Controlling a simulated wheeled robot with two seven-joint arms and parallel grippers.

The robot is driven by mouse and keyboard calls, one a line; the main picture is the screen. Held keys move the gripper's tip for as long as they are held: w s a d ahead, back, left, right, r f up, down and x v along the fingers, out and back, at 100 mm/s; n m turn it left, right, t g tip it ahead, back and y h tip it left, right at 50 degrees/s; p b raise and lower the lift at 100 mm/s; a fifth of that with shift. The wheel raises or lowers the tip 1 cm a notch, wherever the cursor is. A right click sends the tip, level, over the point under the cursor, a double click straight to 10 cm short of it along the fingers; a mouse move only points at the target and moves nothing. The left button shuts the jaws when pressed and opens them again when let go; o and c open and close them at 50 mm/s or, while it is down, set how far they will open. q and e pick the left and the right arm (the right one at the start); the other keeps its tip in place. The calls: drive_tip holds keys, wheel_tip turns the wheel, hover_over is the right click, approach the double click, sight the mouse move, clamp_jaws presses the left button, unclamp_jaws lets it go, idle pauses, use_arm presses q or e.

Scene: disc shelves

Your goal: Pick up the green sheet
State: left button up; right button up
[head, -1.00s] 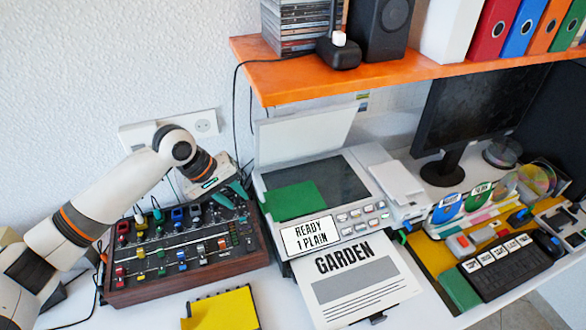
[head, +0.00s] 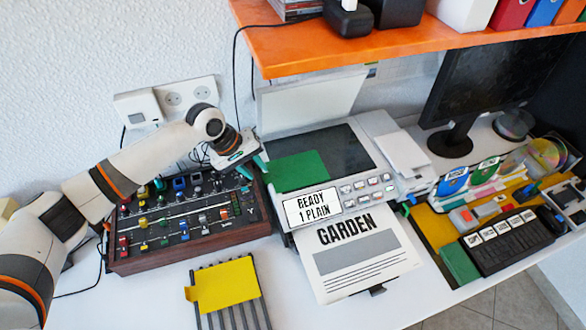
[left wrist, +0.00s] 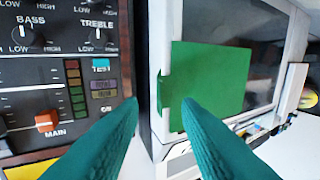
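The green sheet (head: 300,172) lies flat on the left front part of the scanner glass of the printer (head: 352,205). In the left wrist view the sheet (left wrist: 212,85) has a small tab sticking out past the printer's left edge. My left gripper (head: 254,170) is at the left edge of the printer, beside the sheet. In the left wrist view its two teal fingers (left wrist: 158,108) are apart with nothing between them. The right fingertip overlaps the sheet's near left part in the picture; I cannot tell whether it touches. My right gripper is not in view.
A mixer panel (head: 184,258) with knobs stands left of the printer, under my left arm. The printer's raised lid (head: 305,105) is behind the glass. An orange shelf (head: 410,48) hangs above. A yellow sheet (head: 222,286) lies on a rack in front.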

use_arm(q)
drive_tip(key=shift+x, duration=1.45)
clamp_jaws()
